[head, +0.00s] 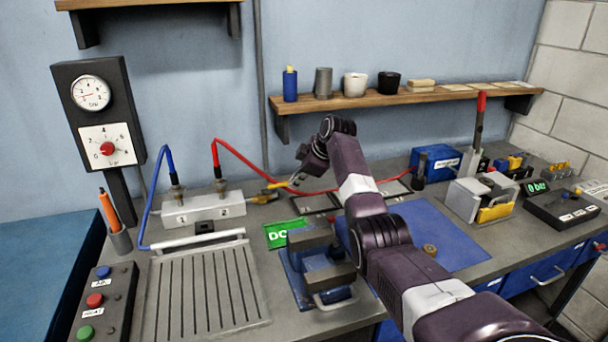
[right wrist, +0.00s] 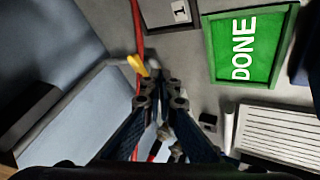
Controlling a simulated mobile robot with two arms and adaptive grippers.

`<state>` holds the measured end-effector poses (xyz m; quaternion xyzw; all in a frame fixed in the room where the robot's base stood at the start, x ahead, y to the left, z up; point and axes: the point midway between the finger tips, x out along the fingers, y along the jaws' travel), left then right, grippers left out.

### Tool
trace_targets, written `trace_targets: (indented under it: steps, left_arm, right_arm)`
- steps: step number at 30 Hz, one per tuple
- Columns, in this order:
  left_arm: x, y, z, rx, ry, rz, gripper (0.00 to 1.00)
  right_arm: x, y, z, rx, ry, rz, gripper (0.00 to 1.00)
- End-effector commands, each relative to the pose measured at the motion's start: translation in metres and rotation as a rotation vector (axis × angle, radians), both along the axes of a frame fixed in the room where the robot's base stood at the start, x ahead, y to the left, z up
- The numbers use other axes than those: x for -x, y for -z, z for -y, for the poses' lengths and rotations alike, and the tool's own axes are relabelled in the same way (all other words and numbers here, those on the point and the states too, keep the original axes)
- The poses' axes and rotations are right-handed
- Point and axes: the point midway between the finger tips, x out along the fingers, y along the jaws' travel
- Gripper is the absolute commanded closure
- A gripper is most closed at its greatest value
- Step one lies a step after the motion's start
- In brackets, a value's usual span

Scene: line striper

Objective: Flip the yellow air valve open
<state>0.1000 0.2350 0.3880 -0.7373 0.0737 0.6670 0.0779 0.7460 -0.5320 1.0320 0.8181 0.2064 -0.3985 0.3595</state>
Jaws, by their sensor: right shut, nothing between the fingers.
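The yellow air valve lever (head: 278,185) is at the right end of the grey manifold block (head: 203,208) in the head view, near the red hose. In the right wrist view the yellow lever (right wrist: 138,66) shows just beyond and to the left of the fingertips. My right gripper (head: 293,184) is shut and empty, close beside the lever; the right wrist view shows its fingertips (right wrist: 160,92) together. I cannot tell whether they touch the lever. The valve body is partly hidden by the fingers in the wrist view. My left gripper is not in view.
The red hose (head: 258,154) arches beside the valve, and the blue hose (head: 152,195) is further left. A slatted grey plate (head: 207,290) lies at left. The shelf (head: 390,98) hangs behind.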

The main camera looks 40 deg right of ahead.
Motion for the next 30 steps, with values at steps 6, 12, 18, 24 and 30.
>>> trace_targets:
  steps: [6, 12, 18, 24, 30]
  left_arm:
    - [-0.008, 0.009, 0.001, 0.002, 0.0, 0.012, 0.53]
    - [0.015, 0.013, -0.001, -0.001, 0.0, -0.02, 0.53]
    - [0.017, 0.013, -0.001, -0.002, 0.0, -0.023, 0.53]
    - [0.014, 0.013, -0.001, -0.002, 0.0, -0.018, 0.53]
    - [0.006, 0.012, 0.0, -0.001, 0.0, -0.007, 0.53]
  right_arm:
    - [0.02, -0.026, 0.008, 0.003, 0.001, 0.002, 1.0]
    - [0.029, -0.039, 0.009, 0.0, 0.0, -0.001, 1.0]
    - [0.029, -0.04, 0.009, 0.0, 0.0, -0.001, 1.0]
    - [0.029, -0.04, 0.009, 0.0, 0.0, -0.001, 1.0]
    - [0.029, -0.04, 0.009, 0.0, 0.0, -0.001, 1.0]
